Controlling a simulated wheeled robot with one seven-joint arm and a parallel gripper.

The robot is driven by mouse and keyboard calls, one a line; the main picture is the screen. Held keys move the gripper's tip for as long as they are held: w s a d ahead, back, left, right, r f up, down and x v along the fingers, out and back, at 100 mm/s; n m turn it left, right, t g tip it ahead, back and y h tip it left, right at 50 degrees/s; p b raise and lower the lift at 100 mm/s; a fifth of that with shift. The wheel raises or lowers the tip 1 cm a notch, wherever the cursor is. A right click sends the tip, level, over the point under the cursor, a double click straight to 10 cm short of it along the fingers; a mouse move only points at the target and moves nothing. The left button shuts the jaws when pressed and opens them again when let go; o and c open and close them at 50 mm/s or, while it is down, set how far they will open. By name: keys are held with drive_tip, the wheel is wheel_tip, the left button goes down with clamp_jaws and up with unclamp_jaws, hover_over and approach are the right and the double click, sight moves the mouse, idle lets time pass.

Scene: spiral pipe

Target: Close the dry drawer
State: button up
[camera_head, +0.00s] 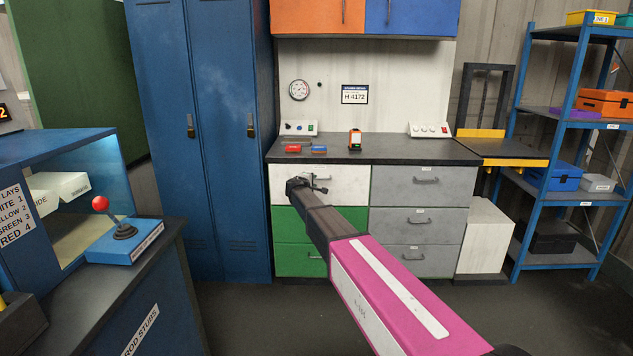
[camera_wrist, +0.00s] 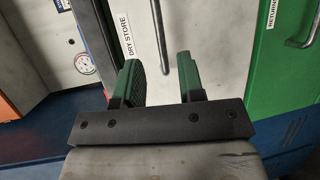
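The dry drawer (camera_head: 347,182) is the white top-left front under the dark worktop. Its white front (camera_wrist: 215,50) with a "DRY STORE" label (camera_wrist: 128,35) also fills the middle of the wrist view. A metal bar handle (camera_wrist: 159,42) shows on it. The front looks slightly proud of the green drawer below, but I cannot tell how far out it stands. My gripper (camera_wrist: 158,62) is open, with two green fingers pointing at the white front. The handle appears between the fingers; contact is not clear. In the head view my arm hides part of the drawer.
Green drawers (camera_head: 290,223) lie below, and grey drawers (camera_head: 415,220) are to the right. The worktop (camera_head: 400,150) carries small red, blue and orange items. Blue lockers (camera_head: 205,150) stand to the left. The floor in front of the cabinet is clear.

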drive_tip(key=v, duration=0.3)
drive_tip(key=shift+s+a, duration=0.1)
drive_tip(key=shift+s, duration=0.05)
drive_tip(key=s+d+f+m+g, duration=0.4)
drive_tip(key=s+d+f, duration=0.3)
drive_tip(key=s+d, duration=0.3)
drive_tip(key=s+d+f+m+g, duration=0.4)
drive_tip(key=s+d+f, duration=0.3)
drive_tip(key=s, duration=0.5)
drive_tip(key=s+d+f+m+g+y, duration=0.1)
drive_tip(key=s+f+m+g+y, duration=0.1)
drive_tip(key=s, duration=0.7)
drive_tip(key=s+d+f+m+g+y, duration=0.2)
drive_tip(key=s, duration=0.7)
drive_tip(key=s+d+f+m+g+y, duration=0.2)
drive_tip(key=s, duration=0.7)
drive_tip(key=shift+s+d+f+g+y, duration=0.2)
drive_tip(key=shift+s+g+y, duration=0.1)
drive_tip(key=shift+y, duration=0.1)
